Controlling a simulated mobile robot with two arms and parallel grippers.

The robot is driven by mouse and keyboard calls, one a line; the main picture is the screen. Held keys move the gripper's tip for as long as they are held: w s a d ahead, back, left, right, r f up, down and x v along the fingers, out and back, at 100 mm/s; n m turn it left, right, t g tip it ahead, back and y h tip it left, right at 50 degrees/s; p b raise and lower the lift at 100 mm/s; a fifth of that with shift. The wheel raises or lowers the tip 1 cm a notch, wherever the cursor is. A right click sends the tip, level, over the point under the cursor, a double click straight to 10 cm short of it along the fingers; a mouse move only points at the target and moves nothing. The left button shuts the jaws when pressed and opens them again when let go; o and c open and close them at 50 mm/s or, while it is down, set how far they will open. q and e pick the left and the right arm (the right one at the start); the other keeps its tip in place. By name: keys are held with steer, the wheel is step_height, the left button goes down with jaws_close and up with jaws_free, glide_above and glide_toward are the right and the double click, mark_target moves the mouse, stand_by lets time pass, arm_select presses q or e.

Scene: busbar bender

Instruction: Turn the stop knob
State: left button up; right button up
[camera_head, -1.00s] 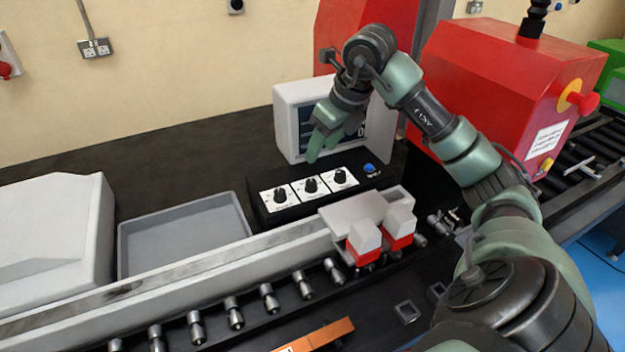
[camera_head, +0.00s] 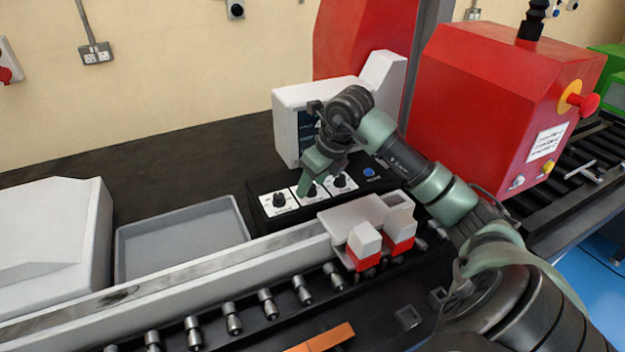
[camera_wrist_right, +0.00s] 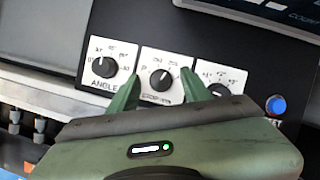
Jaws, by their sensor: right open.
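The black control box (camera_head: 256,206) carries three black knobs on white dial plates. The left knob (camera_wrist_right: 104,66) is labelled ANGLE. The middle knob (camera_wrist_right: 161,80) has a label too small to read for sure. The right knob (camera_wrist_right: 219,88) has its label hidden behind a finger. I cannot tell by label which is the stop knob. My right gripper (camera_wrist_right: 160,77) is open, its two fingertips on either side of the middle knob, and no grip on it shows. In the head view the right gripper (camera_head: 308,184) is down over the box. My left gripper is not in view.
A blue button (camera_wrist_right: 276,105) sits right of the knobs. A grey display (camera_head: 288,128) stands behind the box. A grey tray (camera_head: 180,236) lies left. Red-and-white blocks (camera_head: 364,247) stand in front. A red machine housing (camera_head: 480,95) is at right.

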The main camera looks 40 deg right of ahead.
steer(key=shift+c, duration=0.3)
jaws_close()
